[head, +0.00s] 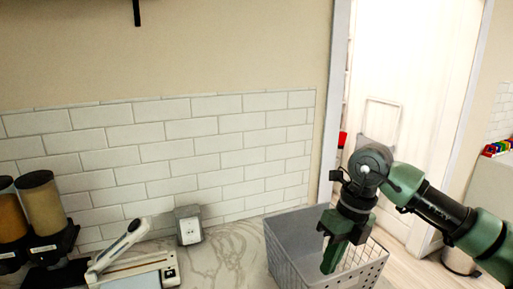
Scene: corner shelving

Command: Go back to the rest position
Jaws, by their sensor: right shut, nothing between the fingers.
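My right gripper (333,255) hangs from the dark green and black arm that comes in from the right. Its fingers point down over the grey plastic basket (283,247) and look closed, with nothing visible between them. The gripper covers part of the basket's right side. Whether the fingertips dip below the basket's rim I cannot tell. My left gripper is not in the head view.
The basket stands on a marble counter (222,252). A small grey box (188,225), a white hinged device (135,270) and dispensers (42,205) stand to its left. A tiled wall (200,150) is behind. A doorway and a bin (458,261) are at right.

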